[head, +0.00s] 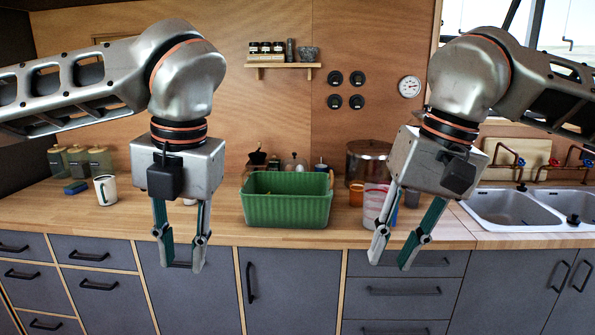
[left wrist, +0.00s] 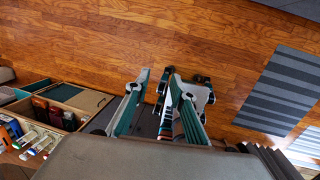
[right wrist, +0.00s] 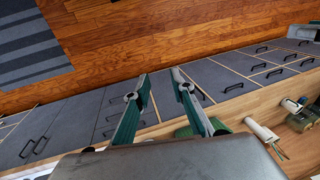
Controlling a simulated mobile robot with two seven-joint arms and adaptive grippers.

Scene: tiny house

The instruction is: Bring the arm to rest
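My left gripper (head: 181,262) hangs fingers down in front of the counter's left part in the head view. Its two fingers are apart with nothing between them. In the left wrist view its fingers (left wrist: 160,75) point out over the wooden floor. My right gripper (head: 391,262) hangs in front of the counter, right of the green bin, tilted with its fingers toward the lower left. Its fingers are apart and empty, and the right wrist view shows the same gap (right wrist: 160,78). Both arms are raised, with the grippers in front of the drawer fronts.
A green ribbed bin (head: 287,211) stands on the wooden counter between my grippers. A white mug (head: 105,189) stands at the left. A clear container (head: 373,208) is partly behind my right gripper. A double sink (head: 511,207) is at the right. A striped rug (left wrist: 285,90) lies on the floor.

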